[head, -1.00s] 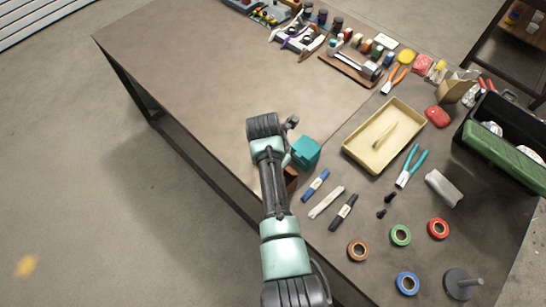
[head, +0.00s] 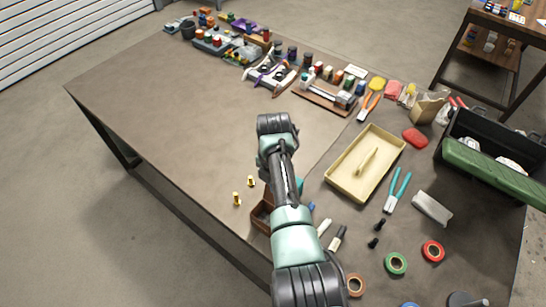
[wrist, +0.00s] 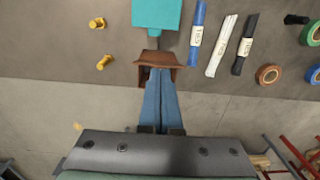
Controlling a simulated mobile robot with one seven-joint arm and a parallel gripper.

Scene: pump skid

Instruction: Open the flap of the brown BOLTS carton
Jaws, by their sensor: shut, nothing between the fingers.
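The brown carton (head: 262,216) stands near the table's front edge, partly hidden behind my arm in the head view. No lettering on it is readable. In the wrist view the carton (wrist: 157,57) shows a brown panel at its top and a dark gap below it. My gripper (wrist: 160,74) is shut, its two blue fingers together and empty. The fingertips overlap the carton's near side in the picture; I cannot tell whether they touch it. The head view hides the fingers behind my arm. Whether the flap has lifted is unclear.
A teal box (wrist: 156,12) stands right behind the carton. A cream tray (head: 340,178) is farther right. The table's left part is clear.

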